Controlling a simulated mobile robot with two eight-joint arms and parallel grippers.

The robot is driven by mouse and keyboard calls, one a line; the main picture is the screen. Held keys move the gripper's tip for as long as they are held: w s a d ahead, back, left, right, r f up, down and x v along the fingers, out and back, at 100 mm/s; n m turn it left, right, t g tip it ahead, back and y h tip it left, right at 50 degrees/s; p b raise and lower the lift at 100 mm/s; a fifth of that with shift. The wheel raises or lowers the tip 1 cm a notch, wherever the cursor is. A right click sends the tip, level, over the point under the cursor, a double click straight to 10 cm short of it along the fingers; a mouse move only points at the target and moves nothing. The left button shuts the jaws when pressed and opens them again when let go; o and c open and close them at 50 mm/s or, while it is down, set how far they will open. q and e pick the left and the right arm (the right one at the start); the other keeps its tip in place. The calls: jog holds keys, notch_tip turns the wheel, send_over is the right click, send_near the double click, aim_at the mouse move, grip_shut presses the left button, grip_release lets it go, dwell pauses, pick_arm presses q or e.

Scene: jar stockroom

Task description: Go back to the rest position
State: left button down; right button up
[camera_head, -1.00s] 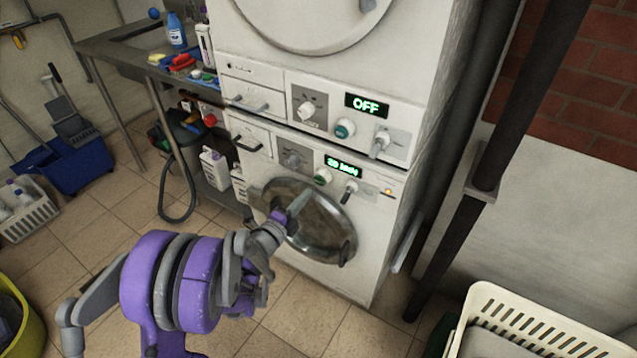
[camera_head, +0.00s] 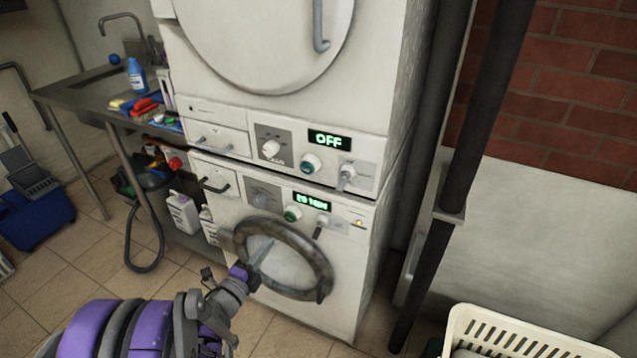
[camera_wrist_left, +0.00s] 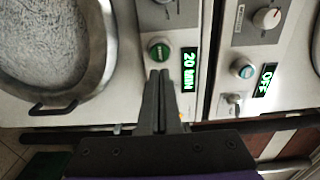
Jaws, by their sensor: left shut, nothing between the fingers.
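My left gripper (camera_head: 264,251) comes in from the lower left on its purple arm. It is in front of the lower machine's round door (camera_head: 282,260), and I cannot tell the exact gap. In the left wrist view its two dark fingers (camera_wrist_left: 158,78) are together with nothing between them. The lower machine's display (camera_head: 312,201) reads 20 MIN; the upper display (camera_head: 329,140) reads OFF. The green button (camera_wrist_left: 160,51) lies beyond the fingertips in the left wrist view. My right gripper is not in view.
A metal sink table (camera_head: 75,92) with bottles and cloths stands at the left. A white laundry basket (camera_head: 520,330) is at the lower right, near dark vertical pipes (camera_head: 462,170). A blue bucket (camera_head: 38,218) is at the far left. Tiled floor shows between.

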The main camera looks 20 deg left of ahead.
pick_arm(q)
jog(key=s+d+r+n+g+y, duration=0.1)
jog(key=s+r+n+g+y, duration=0.35)
jog(key=n, duration=0.75)
jog(key=s+d+f+n+g+h, duration=0.1)
jog(key=s+d+f+n+g, duration=0.5)
jog(key=s, duration=0.5)
jog(key=s+d+f+n+g+h, duration=0.1)
jog(key=s+d+f+g+h, duration=0.15)
jog(key=s+d, duration=0.7)
notch_tip(320, 180, up, 22)
jog(key=a+p, duration=0.1)
jog(key=p, duration=1.9)
jog(key=shift+w+r+y, duration=0.15)
jog(key=shift+r+y, duration=0.05)
jog(key=shift+y, duration=0.1)
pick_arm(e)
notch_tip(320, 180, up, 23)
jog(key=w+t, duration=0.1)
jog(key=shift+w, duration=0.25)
pick_arm(q)
jog(key=shift+a, duration=0.1)
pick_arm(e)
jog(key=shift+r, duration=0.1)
